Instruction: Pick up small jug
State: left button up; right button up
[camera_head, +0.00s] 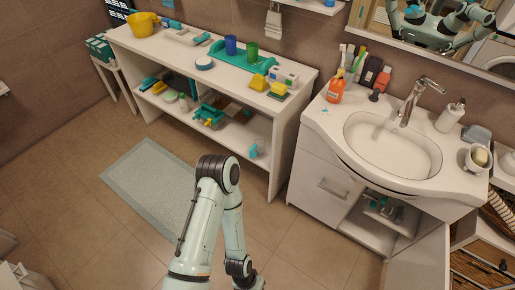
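A yellow jug-like vessel with a handle (141,24) stands at the far left end of the white shelf unit's top. It is the thing that looks most like a small jug. A pale, round cup-like vessel (478,158) stands at the right end of the sink counter; I cannot tell whether it is a jug. One of my arms rises from the bottom middle and bends back down out of the frame. Neither gripper shows, so what they hold is hidden.
The white shelf unit (222,82) carries blue and green cups, a teal tray and small boxes. The sink (392,147) stands to its right, with bottles and a faucet. A grey mat (150,185) lies on the floor. A mirror (440,30) hangs above the sink. Tiled floor lies open in front.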

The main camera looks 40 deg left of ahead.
aim_at(259, 146)
jog(key=i+j+u, duration=0.2)
jog(key=j, duration=0.35)
jog(key=i+j+u, duration=0.2)
jog(key=j, duration=0.3)
jog(key=i+j+u, duration=0.25)
jog(key=j, duration=0.25)
jog(key=i+j+u, duration=0.2)
jog(key=j, duration=0.25)
jog(key=i+j+u, duration=0.2)
jog(key=i+j, duration=0.15)
